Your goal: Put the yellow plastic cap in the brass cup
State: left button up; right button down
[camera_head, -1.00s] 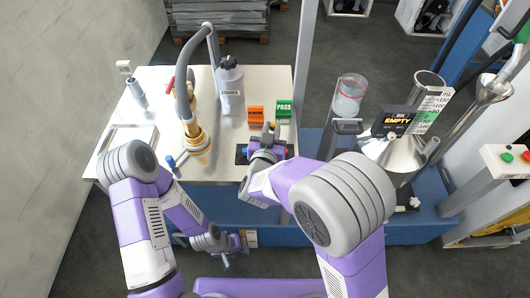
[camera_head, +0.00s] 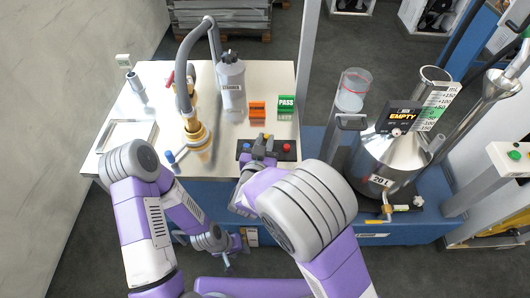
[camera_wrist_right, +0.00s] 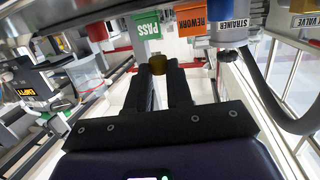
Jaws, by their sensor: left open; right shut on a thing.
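The yellow plastic cap (camera_head: 267,136) shows small at the tips of my right gripper (camera_head: 262,143), above the dark pad at the table's front edge. In the right wrist view a dark yellow piece (camera_wrist_right: 157,64) sits between the two black fingertips (camera_wrist_right: 158,70), which are shut on it. A brass-coloured piece (camera_head: 194,134) with a wide rim stands on the table to the left, under the grey hose. I cannot tell whether it is the brass cup. My left gripper (camera_head: 226,260) is open, low in front of the table, away from these things.
The dark pad (camera_head: 242,157) bears a blue knob (camera_head: 246,147) and a red knob (camera_head: 287,148). Behind are the orange block (camera_head: 257,111), the green PASS block (camera_head: 286,104) and the STRAINER bottle (camera_head: 231,85). A steel tank (camera_head: 385,160) stands right, beyond an upright post.

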jog(key=shift+f+b, duration=0.65)
jog(key=shift+f, duration=1.4)
jog(key=shift+f, duration=0.2)
jog(key=c, duration=1)
grip_release()
